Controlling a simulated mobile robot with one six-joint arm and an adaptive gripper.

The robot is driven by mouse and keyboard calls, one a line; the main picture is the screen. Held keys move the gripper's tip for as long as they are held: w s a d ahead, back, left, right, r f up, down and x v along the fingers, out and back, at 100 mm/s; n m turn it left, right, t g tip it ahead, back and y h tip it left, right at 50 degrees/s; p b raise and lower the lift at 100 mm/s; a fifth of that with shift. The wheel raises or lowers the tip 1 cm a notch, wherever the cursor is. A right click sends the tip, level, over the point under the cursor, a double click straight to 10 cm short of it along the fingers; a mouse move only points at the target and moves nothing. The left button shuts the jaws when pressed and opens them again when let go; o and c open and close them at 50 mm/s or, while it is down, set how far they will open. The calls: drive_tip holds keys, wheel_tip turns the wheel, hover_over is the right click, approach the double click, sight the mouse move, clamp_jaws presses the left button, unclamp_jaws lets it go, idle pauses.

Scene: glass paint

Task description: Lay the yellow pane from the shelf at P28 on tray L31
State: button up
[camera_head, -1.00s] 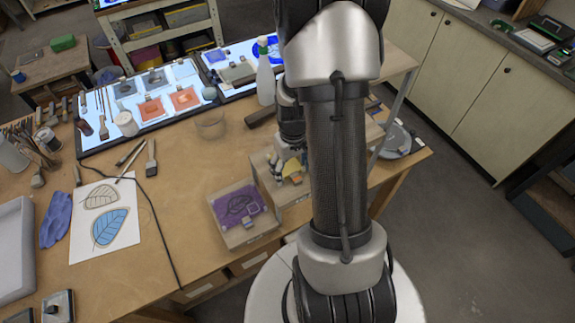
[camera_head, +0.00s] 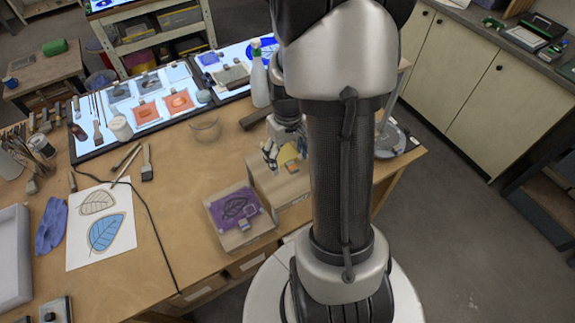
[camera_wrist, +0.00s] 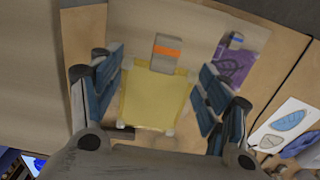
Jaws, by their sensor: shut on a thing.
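The yellow pane (camera_wrist: 155,102) lies between the two blue-padded fingers of my gripper (camera_wrist: 157,95) in the wrist view, and my gripper is shut on it. A grey block with an orange stripe (camera_wrist: 167,50) shows at the pane's far edge. In the head view the pane (camera_head: 288,153) and my gripper (camera_head: 284,150) are over a pale wooden tray or box (camera_head: 268,183), partly hidden by my arm. Beside it on the left is a wooden tray (camera_head: 214,213) with a purple leaf pane (camera_head: 237,206). I cannot read any label, so I cannot tell which is L31.
Lit panels with grey and orange panes (camera_head: 178,102) lie at the back. A glass bowl (camera_head: 205,130), a spray bottle (camera_head: 260,85) and brushes (camera_head: 146,165) stand or lie nearby. Leaf drawings (camera_head: 100,225) and a cable are left. Bare tabletop lies between.

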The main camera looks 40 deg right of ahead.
sight(288, 161)
wheel_tip(288, 161, up, 16)
drive_tip(key=p, duration=0.3)
drive_tip(key=shift+r, duration=0.2)
